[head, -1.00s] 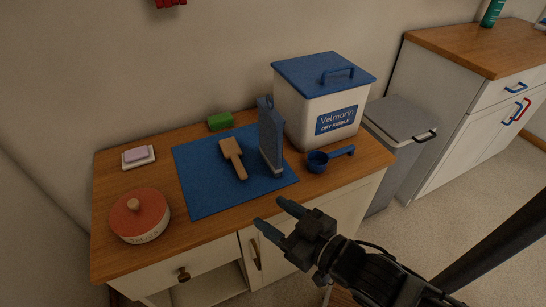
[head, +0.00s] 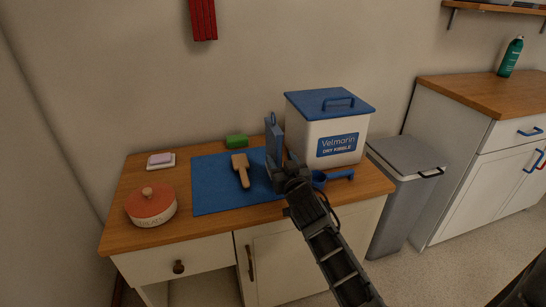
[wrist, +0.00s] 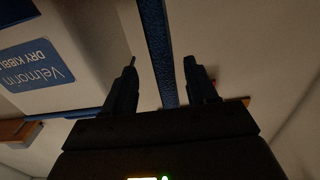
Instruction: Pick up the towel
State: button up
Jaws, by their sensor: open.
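A red hanging thing (head: 202,20) with vertical folds, cloth-like, is on the wall at the top of the head view. A tall narrow blue piece (head: 273,138) with a loop at its top stands upright on the blue mat (head: 215,195); I cannot tell which of these, if any, is the towel. My gripper (head: 281,163) is open at the blue piece and hides its lower part in the head view. In the wrist view the blue piece (wrist: 158,50) shows as a textured strip between the two open fingers (wrist: 160,75); contact cannot be told.
The white bin (head: 320,125) with a blue lid stands close on the right, with a blue scoop (head: 335,176) before it. A grey bin (head: 400,190) stands right of the cabinet.

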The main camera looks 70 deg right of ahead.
jog(key=shift+p+x, duration=0.45)
jog(key=shift+x, duration=2.5)
jog(key=shift+w+a, duration=0.15)
jog(key=shift+w, duration=0.05)
grip_shut()
